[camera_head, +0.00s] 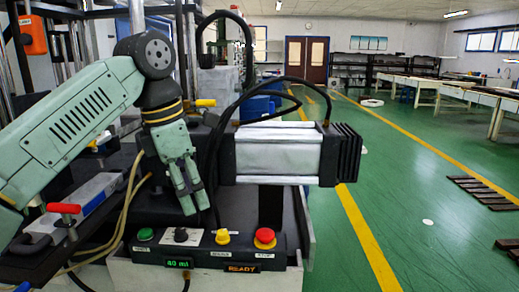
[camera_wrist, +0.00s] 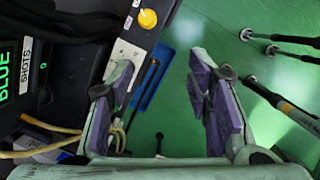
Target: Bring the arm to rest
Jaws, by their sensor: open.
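My arm, pale green with dark joints, reaches in from the left in the head view and bends down at the wrist. My gripper (camera_head: 187,192) points downward, just above and behind the control panel (camera_head: 200,250) of the machine. In the wrist view my gripper (camera_wrist: 163,100) shows two purple-padded fingers standing apart with nothing between them. The panel carries a green button (camera_head: 145,234), a black knob (camera_head: 181,235), a yellow button (camera_head: 222,237) and a red button (camera_head: 264,236).
A silver and black motor-like block (camera_head: 278,152) stands right of my gripper, with black cables looping over it. A red-handled clamp (camera_head: 64,209) is at the left. Yellowish hoses run beside the arm. Open green floor (camera_head: 420,220) with yellow lines lies to the right.

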